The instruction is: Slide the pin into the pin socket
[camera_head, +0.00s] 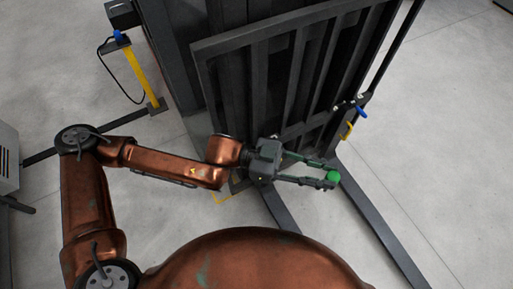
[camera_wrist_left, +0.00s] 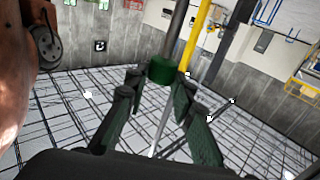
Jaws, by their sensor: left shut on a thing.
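My left gripper (camera_head: 327,174) reaches in from the left and is shut on the green-headed pin (camera_head: 333,176). In the head view only the round green end shows at the fingertips. In the left wrist view the pin's green part (camera_wrist_left: 162,70) sits between the tips of the left gripper (camera_wrist_left: 158,82). A dark rod seems to rise from the green part there, but I cannot tell if it belongs to the pin. I cannot pick out the pin socket for certain. My right gripper is not in view.
A dark slatted metal frame (camera_head: 235,62) stands just beyond the gripper. A blue part (camera_head: 361,113) and a yellow part (camera_head: 347,131) are at its right edge. Dark floor rails (camera_head: 385,232) run below. A yellow post (camera_head: 143,70) stands at left. Concrete floor is clear at right.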

